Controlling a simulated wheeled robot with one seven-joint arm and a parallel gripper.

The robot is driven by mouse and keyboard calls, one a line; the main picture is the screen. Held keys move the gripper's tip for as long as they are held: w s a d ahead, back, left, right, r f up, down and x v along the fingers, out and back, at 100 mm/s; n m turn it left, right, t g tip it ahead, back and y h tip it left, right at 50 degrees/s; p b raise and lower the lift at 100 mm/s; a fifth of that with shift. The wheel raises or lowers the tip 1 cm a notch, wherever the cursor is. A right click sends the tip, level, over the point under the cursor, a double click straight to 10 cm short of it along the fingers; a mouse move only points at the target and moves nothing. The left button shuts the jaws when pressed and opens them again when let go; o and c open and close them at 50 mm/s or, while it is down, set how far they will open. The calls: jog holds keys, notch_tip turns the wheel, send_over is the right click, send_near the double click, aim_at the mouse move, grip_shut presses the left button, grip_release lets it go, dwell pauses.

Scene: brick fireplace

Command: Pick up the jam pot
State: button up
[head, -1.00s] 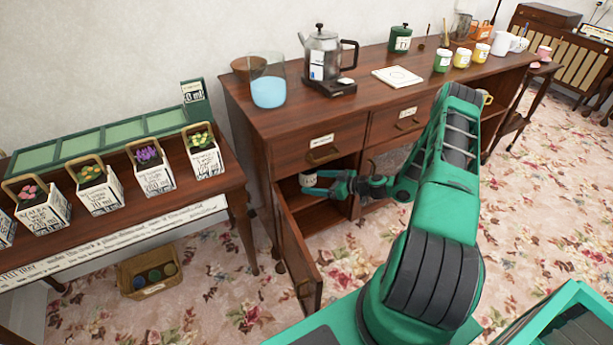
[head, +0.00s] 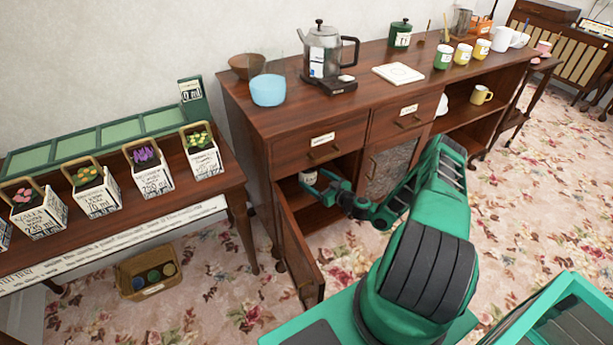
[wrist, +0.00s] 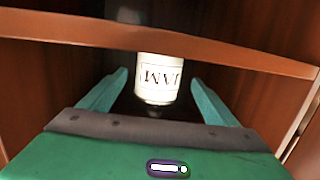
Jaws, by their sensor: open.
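My gripper (wrist: 158,85) is open, with one green finger on each side of the pot in the picture. Whether the fingers reach around it or stop short, I cannot tell. In the head view my gripper (head: 321,182) is at the compartment's opening.
The sideboard's open door (head: 300,250) stands out to the left of my arm. A wooden shelf edge (wrist: 160,38) crosses the wrist view near the pot. A plant table (head: 235,190) stands to the left. A yellow mug (head: 481,95) is in the right-hand open shelf.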

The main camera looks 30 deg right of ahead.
jog(key=shift+r+x, duration=0.15)
jog(key=shift+x, duration=1.25)
jog(key=shift+r+x, duration=0.15)
jog(key=shift+x, duration=1.25)
jog(key=shift+d, duration=0.1)
jog(key=c, duration=1.3)
jog(key=shift+w, duration=0.1)
jog(key=shift+c, duration=1)
jog(key=shift+r, duration=0.15)
